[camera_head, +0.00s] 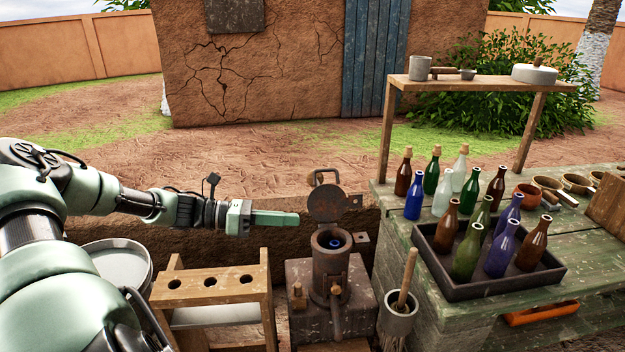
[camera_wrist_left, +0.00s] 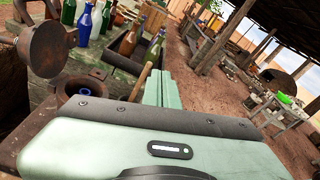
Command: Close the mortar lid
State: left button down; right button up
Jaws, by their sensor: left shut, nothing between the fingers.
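The mortar (camera_head: 331,262) is a rusty metal cylinder on a dark block, with its mouth open and something blue inside. Its round lid (camera_head: 327,203) stands raised and tilted back at the rear of the rim, with a loop handle on top. In the left wrist view the lid (camera_wrist_left: 48,48) is at the upper left and the mortar mouth (camera_wrist_left: 84,88) is below it. My left gripper (camera_head: 298,218) is shut and empty, its green fingers pointing right, close to the left of the raised lid. I cannot tell whether they touch. My right gripper is not in view.
A wooden rack (camera_head: 212,287) with holes stands left of the mortar. A grey pot with a wooden pestle (camera_head: 398,318) is at its right. A green table (camera_head: 585,280) holds a dark tray (camera_head: 470,292) of bottles. A wooden shelf (camera_head: 480,86) rises behind.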

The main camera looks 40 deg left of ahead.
aim_at(327, 202)
jog(key=i+j, duration=0.3)
jog(key=j, duration=0.15)
jog(key=i+j, duration=0.25)
jog(key=j, duration=0.2)
jog(key=i+j, duration=0.3)
jog(key=j, duration=0.15)
